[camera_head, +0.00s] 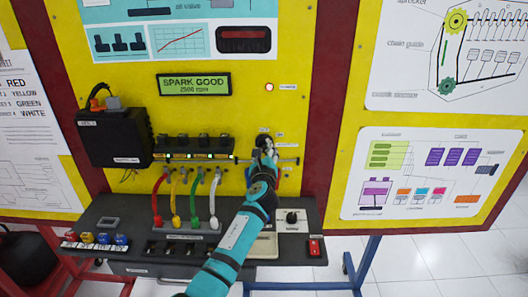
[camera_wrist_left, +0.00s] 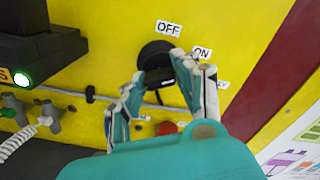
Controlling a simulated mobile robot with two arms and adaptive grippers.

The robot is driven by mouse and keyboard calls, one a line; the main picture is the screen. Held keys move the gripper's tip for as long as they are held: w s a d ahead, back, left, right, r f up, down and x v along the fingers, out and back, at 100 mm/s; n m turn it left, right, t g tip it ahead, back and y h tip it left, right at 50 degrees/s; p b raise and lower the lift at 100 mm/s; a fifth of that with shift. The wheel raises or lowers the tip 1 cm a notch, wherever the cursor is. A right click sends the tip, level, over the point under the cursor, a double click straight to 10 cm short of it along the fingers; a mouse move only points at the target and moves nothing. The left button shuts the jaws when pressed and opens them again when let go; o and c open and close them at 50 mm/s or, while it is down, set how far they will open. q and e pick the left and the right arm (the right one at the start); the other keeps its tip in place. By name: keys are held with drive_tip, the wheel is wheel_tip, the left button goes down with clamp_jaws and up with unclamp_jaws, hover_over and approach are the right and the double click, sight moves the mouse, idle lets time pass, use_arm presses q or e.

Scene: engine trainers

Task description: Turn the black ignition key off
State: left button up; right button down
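The black ignition key (camera_wrist_left: 158,72) sits in a round black switch (camera_wrist_left: 153,48) on the yellow panel, between my left gripper's fingertips in the left wrist view. An OFF label (camera_wrist_left: 168,29) is above it and an ON label (camera_wrist_left: 202,52) to its upper right. My left gripper (camera_head: 265,143) reaches the switch in the head view and hides most of it. In the wrist view the left gripper's fingertips (camera_wrist_left: 159,70) are apart, one on each side of the key. I cannot tell whether they touch it. My right gripper is not in view.
A display (camera_head: 194,84) reads SPARK GOOD, 2500 rpm. A black box (camera_head: 114,138) and several coloured leads (camera_head: 193,200) are left of my arm. A dial (camera_head: 291,218) and red switch (camera_head: 314,247) are right of it.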

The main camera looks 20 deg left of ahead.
use_arm(q)
clamp_jaws()
drive_tip(key=shift+f, duration=0.1)
drive_tip(key=n+b, duration=0.4)
drive_tip(key=n, duration=0.2)
drive_tip(key=shift+f, duration=0.1)
drive_tip(key=n+b, duration=0.3)
drive_tip(key=n, duration=0.2)
drive_tip(key=shift+n, duration=0.4)
idle(0.3)
drive_tip(key=o, duration=0.6)
unclamp_jaws()
